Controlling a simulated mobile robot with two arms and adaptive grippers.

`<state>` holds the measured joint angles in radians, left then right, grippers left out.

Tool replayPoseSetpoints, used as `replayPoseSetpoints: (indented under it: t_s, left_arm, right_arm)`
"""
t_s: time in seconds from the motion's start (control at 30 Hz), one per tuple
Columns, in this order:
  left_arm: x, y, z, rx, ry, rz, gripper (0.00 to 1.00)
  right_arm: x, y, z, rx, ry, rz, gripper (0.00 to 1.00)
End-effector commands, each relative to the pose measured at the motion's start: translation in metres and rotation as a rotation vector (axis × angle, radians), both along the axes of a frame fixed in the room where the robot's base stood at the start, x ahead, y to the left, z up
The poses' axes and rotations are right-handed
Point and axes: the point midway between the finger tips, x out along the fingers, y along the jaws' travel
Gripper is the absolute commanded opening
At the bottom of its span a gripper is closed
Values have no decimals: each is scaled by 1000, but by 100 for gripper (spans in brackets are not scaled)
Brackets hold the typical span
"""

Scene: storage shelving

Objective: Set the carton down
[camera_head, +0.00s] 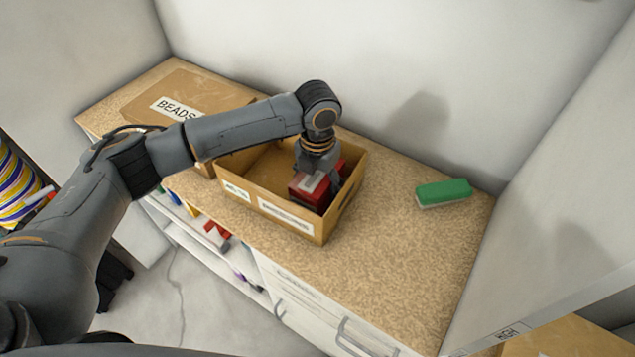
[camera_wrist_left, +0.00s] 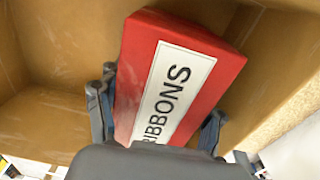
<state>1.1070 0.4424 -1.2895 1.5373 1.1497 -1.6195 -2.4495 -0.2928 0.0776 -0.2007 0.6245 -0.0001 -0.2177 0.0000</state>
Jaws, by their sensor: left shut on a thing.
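A red carton (camera_wrist_left: 205,55) with a white label reading RIBBONS fills the middle of the left wrist view. It also shows in the head view (camera_head: 310,191), inside an open brown cardboard box (camera_head: 335,213) on the counter. My left gripper (camera_wrist_left: 157,110) is shut on the carton, with a finger on each side of it. In the head view my left gripper (camera_head: 318,180) reaches down into the box from above. Whether the carton touches the box floor cannot be told. My right gripper is not in view.
A box labelled BEADS (camera_head: 190,95) stands left of the open box on the speckled counter (camera_head: 390,260). A green and white eraser-like block (camera_head: 443,193) lies to the right. The counter's front right is clear. Walls stand behind and at right.

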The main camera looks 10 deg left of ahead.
Motion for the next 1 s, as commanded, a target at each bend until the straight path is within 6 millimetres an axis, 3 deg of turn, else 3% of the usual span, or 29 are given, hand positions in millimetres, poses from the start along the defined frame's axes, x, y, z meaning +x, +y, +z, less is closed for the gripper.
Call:
replayPoseSetpoints:
  t_s: [0.07, 0.1, 0.13, 0.57, 0.67, 1.0]
  left_arm:
    - [0, 0, -2, 0, 0, 0, 29]
    - [0, 0, -3, 0, 1, 0, 69]
    - [0, 0, -3, 0, 0, 0, 75]
    - [0, 0, 3, 0, -1, 0, 77]
    - [1, 0, 15, 0, -3, 0, 77]
    - [1, 0, 87, -1, -3, 0, 77]
  right_arm:
    - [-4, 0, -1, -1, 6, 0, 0]
    - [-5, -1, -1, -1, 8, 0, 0]
    - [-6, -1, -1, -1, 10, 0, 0]
    - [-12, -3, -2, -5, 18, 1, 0]
    - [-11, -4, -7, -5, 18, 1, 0]
    - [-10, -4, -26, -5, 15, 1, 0]
